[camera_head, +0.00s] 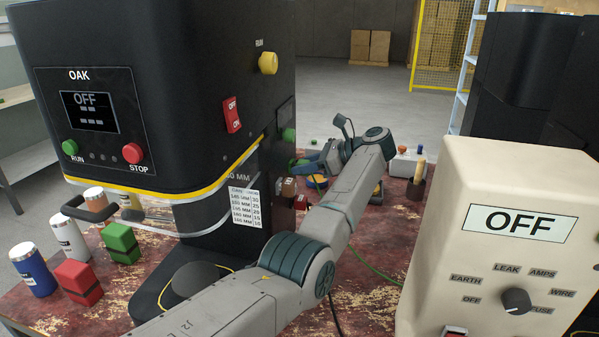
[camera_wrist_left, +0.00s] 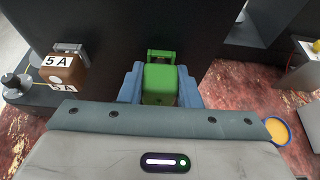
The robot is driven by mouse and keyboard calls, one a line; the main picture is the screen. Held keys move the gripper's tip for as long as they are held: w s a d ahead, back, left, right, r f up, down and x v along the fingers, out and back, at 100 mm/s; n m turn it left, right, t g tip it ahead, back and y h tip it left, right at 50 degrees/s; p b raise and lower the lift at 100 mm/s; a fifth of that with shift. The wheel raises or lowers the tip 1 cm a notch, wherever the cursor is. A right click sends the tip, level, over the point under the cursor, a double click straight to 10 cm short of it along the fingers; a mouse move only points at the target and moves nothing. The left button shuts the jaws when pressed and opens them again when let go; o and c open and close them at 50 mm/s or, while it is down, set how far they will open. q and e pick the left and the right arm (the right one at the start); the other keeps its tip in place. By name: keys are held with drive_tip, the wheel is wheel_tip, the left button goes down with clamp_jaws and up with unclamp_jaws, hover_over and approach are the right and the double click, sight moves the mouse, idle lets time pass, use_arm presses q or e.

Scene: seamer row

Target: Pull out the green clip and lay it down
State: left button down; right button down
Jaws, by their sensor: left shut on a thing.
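The green clip (camera_wrist_left: 159,84) shows in the left wrist view, upright against the dark side of the machine, with a green loop at its top. My left gripper (camera_wrist_left: 160,92) has its blue fingers on both sides of the clip and is shut on it. Whether the clip is still seated in the machine cannot be told. My right gripper is in neither view.
A brown block marked 5 A (camera_wrist_left: 64,73) stands left of the clip in the wrist view. The OAK machine (camera_head: 150,60) and the cream tester (camera_head: 510,255) flank my arm.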

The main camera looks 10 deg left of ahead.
use_arm(q)
drive_tip(key=shift+d+b, duration=1.85)
drive_tip(key=shift+d, duration=0.85)
drive_tip(key=a+p, duration=0.2)
drive_tip(key=a, duration=0.1)
drive_tip(key=shift+a, duration=0.3)
